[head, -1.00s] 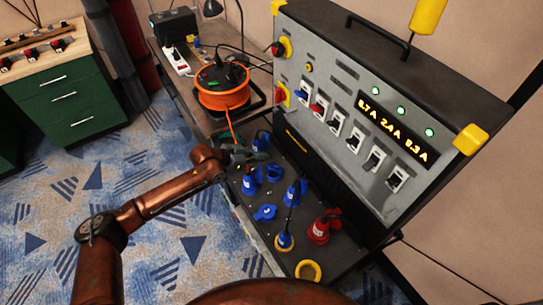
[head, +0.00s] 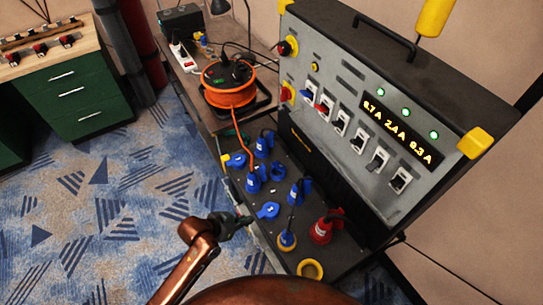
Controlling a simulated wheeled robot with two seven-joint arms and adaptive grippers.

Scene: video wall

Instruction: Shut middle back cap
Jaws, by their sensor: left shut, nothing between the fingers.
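The socket shelf (head: 243,207) of the grey power box carries blue sockets and a red one. A blue cap (head: 237,160) sits at its far left corner, beside a blue plug (head: 264,146). Another blue cap (head: 268,210) sits near the middle of the left edge with no plug in it. I cannot tell which is the middle back cap, or whether either is fully shut. My left gripper (head: 243,219) is shut and empty, at the shelf's left edge just left of the middle blue cap. My right gripper is not in view.
A yellow ring (head: 310,269) is at the near corner. An orange cable reel (head: 228,84) stands behind on a bench. The carpet (head: 110,220) at left is clear.

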